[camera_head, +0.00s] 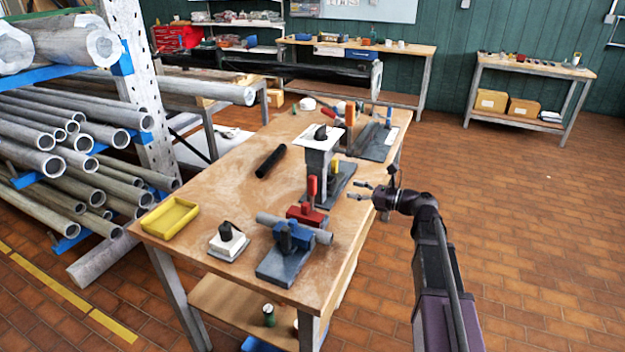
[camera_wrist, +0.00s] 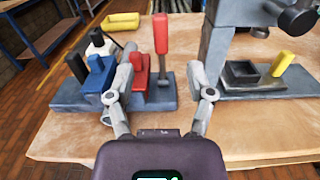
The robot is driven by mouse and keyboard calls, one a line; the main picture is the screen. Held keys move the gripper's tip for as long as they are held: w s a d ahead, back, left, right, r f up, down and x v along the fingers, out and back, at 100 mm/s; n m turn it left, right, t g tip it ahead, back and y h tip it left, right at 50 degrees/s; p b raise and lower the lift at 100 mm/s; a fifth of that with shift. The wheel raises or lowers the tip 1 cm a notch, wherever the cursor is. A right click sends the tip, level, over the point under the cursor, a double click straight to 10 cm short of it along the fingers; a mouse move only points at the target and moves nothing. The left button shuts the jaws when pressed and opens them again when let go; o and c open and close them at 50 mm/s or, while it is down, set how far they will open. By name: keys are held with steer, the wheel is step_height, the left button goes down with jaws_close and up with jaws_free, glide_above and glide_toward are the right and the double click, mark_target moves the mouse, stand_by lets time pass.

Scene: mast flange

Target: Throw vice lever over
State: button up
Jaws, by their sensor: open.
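The vice stands on the wooden bench, with a blue body (camera_head: 290,238), a red part and a dark grey base. A grey pipe (camera_head: 295,228) lies across it. Its red-handled lever (camera_head: 312,188) stands upright; in the wrist view the lever (camera_wrist: 161,36) rises just beyond the gap between my fingers. My gripper (camera_head: 362,191) is open and empty, off the bench's right side in the head view. In the wrist view my gripper (camera_wrist: 172,85) has its fingers spread, apart from the lever.
A grey post stand (camera_head: 319,150) with a yellow-handled part (camera_wrist: 283,63) is close on the right in the wrist view. A yellow tray (camera_head: 170,217), a black cylinder (camera_head: 270,161) and a white block (camera_head: 229,243) are on the bench (camera_head: 225,190). Floor right of the bench is clear.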

mark_target(316, 179)
steer(key=x, duration=1.3)
steer(key=shift+a, duration=0.15)
jaws_close()
